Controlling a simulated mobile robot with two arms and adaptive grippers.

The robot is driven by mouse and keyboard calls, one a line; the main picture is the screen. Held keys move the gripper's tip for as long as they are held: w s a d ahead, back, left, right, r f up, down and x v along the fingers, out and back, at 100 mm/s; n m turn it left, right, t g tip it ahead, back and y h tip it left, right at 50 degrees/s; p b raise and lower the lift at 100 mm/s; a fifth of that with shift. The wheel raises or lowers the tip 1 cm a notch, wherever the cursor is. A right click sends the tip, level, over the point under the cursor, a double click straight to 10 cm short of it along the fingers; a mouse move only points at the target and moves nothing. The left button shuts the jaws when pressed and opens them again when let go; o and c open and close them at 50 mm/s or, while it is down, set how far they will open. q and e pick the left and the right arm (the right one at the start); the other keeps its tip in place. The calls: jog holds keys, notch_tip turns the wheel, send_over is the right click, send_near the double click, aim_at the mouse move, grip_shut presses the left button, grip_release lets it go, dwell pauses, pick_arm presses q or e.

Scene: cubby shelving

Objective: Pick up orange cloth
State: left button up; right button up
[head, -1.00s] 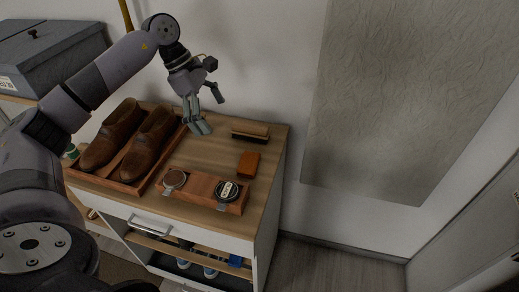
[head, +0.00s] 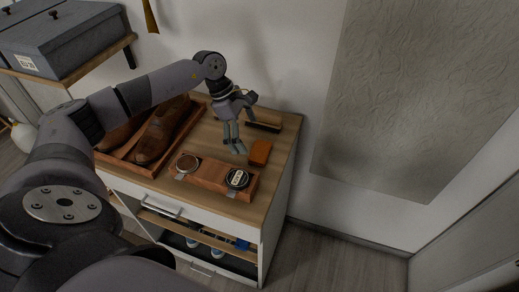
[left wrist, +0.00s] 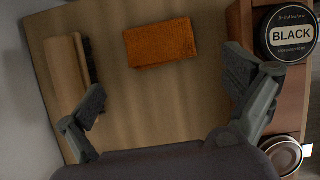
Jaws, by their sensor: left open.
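The orange cloth (head: 260,152) is a small folded block lying flat on the wooden cabinet top. In the left wrist view the cloth (left wrist: 161,43) lies at upper middle, beyond the fingertips and between their lines. My left gripper (head: 238,147) is above the cabinet top, just left of the cloth in the head view. In the left wrist view its two fingers (left wrist: 165,88) are spread wide with nothing between them. The cloth is apart from both fingers. My right gripper is not in view.
A brush (head: 264,124) lies behind the cloth. A wooden holder (head: 211,175) with a black polish tin (head: 237,178) and another round tin (head: 187,162) stands in front. Brown shoes (head: 161,131) sit in a tray at left. A wall panel (head: 400,100) hangs at right.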

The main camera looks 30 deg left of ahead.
aim_at(254, 147)
pick_arm(q)
jog(key=p+x, duration=0.1)
jog(key=x, duration=0.2)
jog(key=shift+d+f, duration=0.25)
jog(key=shift+f, duration=0.1)
jog(key=shift+d+f+p, duration=0.1)
jog(key=shift+f+p, duration=0.2)
jog(key=shift+f, duration=0.2)
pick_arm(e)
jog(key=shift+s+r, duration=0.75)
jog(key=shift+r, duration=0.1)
pick_arm(q)
jog(key=shift+c, duration=0.6)
jog(key=c, duration=0.7)
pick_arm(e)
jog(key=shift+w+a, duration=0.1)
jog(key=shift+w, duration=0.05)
